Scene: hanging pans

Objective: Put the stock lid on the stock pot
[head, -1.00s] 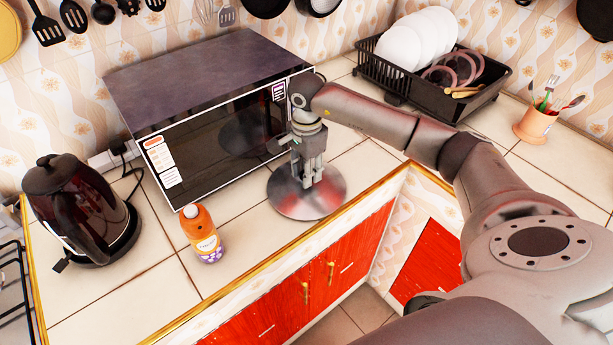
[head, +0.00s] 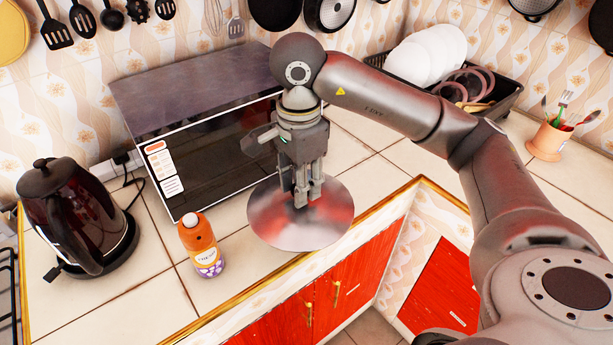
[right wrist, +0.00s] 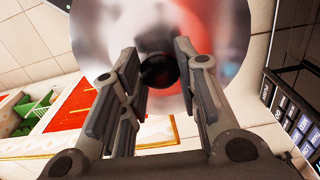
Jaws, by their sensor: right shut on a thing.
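The stock lid (head: 268,222) is a round, shiny metal disc in front of the microwave. My right gripper (head: 307,196) is over its middle, pointing down, shut on the lid's knob. In the right wrist view the lid (right wrist: 100,30) fills the top middle, and its dark knob (right wrist: 158,70) shows between the fingers of the gripper (right wrist: 160,75). The lid appears raised above the counter, near its front edge. No stock pot can be made out in these views. My left gripper is not in view.
A microwave (head: 215,150) stands behind the lid. An orange bottle (head: 200,245) is close to its left, and a dark kettle (head: 75,215) stands further left. A dish rack (head: 505,95) with plates and a utensil cup (head: 547,142) are at the right. Pans hang on the wall.

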